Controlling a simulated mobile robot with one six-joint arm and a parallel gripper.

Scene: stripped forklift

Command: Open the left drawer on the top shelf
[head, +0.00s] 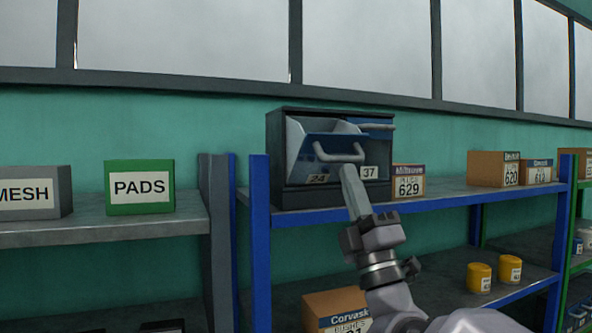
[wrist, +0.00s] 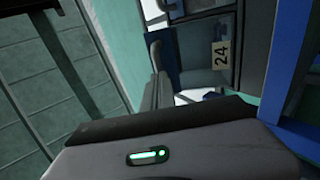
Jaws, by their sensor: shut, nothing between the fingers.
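A dark two-drawer cabinet (head: 318,117) stands on the top shelf (head: 440,195) of the blue-posted rack. Its left drawer (head: 308,160), labelled 24, has a blue front with a grey bar handle and is tipped outward, its pale inside showing above the front. The right drawer (head: 378,150), labelled 37, shows partly behind it. My gripper (head: 347,170) is shut and empty, its tip just below the right end of the left drawer's handle; I cannot tell if they touch. The wrist view shows the 24 label (wrist: 221,55) turned on its side, beyond my gripper's grey body.
A box labelled 629 (head: 409,182) stands right of the cabinet. A blue post (head: 260,225) rises at the rack's left end. A green PADS box (head: 140,190) is on the grey shelf to the left. Yellow containers (head: 480,278) and a Corvask box (head: 335,305) are on the lower shelf.

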